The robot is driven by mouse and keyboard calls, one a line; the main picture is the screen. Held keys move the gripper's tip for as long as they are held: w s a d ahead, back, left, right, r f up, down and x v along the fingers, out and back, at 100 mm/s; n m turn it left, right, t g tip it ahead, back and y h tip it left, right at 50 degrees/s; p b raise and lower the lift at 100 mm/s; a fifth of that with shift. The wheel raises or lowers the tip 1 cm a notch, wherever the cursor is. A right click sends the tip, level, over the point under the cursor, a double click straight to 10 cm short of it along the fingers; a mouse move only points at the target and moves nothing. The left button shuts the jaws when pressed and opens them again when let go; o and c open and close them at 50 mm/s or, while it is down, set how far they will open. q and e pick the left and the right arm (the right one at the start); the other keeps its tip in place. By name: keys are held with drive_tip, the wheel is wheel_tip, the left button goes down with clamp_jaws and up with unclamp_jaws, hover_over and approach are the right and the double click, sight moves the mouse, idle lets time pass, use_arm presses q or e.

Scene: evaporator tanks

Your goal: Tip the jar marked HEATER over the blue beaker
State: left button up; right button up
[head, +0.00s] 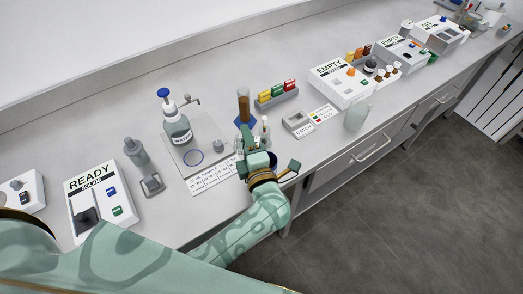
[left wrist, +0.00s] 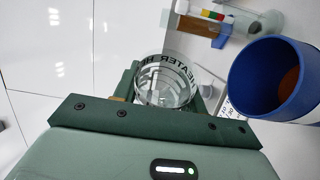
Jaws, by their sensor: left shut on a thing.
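My left gripper (head: 252,142) is over the bench's front part, its dark green fingers (left wrist: 150,97) shut on a clear glass jar (left wrist: 168,82) with HEATER lettering. In the left wrist view I look into the jar's round outline; how far it tilts I cannot tell. The blue beaker (left wrist: 243,92) is right of the jar in that view, apart from it, with brown matter inside. In the head view a blue shape (head: 245,121) shows at the foot of a tall brown-filled tube, partly behind my gripper. My right gripper is not in view.
A WATER bottle (head: 177,128) stands on a grey plate left of my gripper. The READY SOLIDS box (head: 97,198) is at the left.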

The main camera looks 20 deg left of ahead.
use_arm(q)
drive_tip(key=n, duration=0.1)
drive_tip(key=f+n+g, duration=0.1)
drive_tip(key=shift+a+n+h, duration=0.3)
drive_tip(key=shift+h, duration=0.1)
drive_tip(key=shift+a+f+n+h, duration=0.1)
drive_tip(key=shift+f+n+h, duration=0.25)
drive_tip(key=shift+n, duration=0.45)
drive_tip(key=n, duration=0.1)
drive_tip(key=f+n+h, duration=0.1)
drive_tip(key=shift+s+f+n+g+b, duration=0.1)
drive_tip(key=shift+f+n+g+b, duration=0.2)
drive_tip(key=shift+g+b, duration=0.1)
drive_tip(key=shift+f+n+h+b, duration=0.5)
drive_tip(key=shift+n+h, duration=0.25)
drive_tip(key=shift+n, duration=0.25)
drive_tip(key=shift+r, duration=0.1)
